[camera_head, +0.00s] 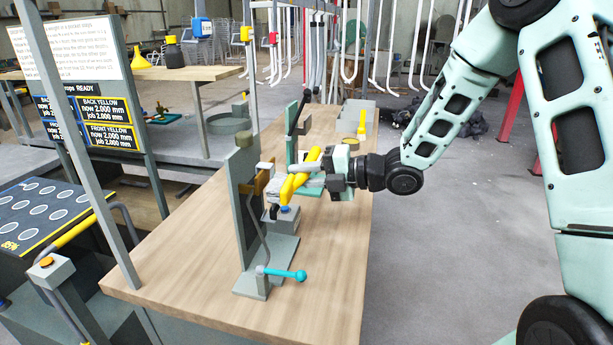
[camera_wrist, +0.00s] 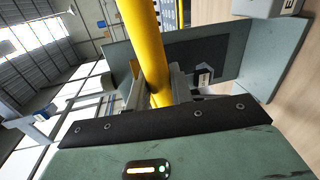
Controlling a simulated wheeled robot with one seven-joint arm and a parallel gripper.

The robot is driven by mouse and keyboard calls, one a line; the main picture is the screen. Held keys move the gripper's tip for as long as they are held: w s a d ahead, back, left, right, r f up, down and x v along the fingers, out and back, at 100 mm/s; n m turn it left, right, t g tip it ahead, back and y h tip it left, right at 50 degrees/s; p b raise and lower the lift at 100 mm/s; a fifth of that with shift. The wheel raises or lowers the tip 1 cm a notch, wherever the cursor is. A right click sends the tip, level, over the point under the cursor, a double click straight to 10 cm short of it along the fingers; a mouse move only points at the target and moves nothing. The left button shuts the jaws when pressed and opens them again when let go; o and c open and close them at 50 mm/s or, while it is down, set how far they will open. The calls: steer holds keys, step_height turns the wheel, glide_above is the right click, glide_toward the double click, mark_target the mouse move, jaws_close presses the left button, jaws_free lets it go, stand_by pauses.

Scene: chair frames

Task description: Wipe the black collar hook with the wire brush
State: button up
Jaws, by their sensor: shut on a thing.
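My gripper (camera_head: 308,174) is shut on the yellow handle of the wire brush (camera_head: 291,188), above the wooden bench. In the wrist view the yellow handle (camera_wrist: 148,40) runs up between the two fingers (camera_wrist: 158,88). The handle is tilted in the head view, and I cannot clearly make out the bristles. It is close to the grey upright plate (camera_head: 244,165) with a brown block (camera_head: 262,180); I cannot tell whether they touch. I cannot pick out the black collar hook with certainty.
The wooden bench (camera_head: 190,270) has clear room at its front left. A bent rod with a cyan handle (camera_head: 286,274) stands at the plate's base. A small grey box (camera_head: 286,219) is below my gripper. A green upright with a black lever (camera_head: 297,120) stands behind.

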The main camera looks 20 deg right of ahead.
steer(key=shift+s+a, duration=0.3)
steer(key=shift+s, duration=0.05)
steer(key=shift+d+r, duration=0.1)
steer(key=shift+r, duration=0.7)
steer(key=shift+w+d, duration=0.55)
steer(key=shift+w, duration=0.3)
steer(key=shift+w+d, duration=0.55)
steer(key=shift+w, duration=0.3)
steer(key=f+v, duration=0.1)
steer(key=v, duration=0.5)
steer(key=shift+f, duration=0.15)
steer(key=shift+d, duration=0.1)
steer(key=v, duration=0.2)
steer(key=shift+s+d+f, duration=0.2)
steer(key=shift+s+d, duration=0.05)
steer(key=shift+d, duration=0.1)
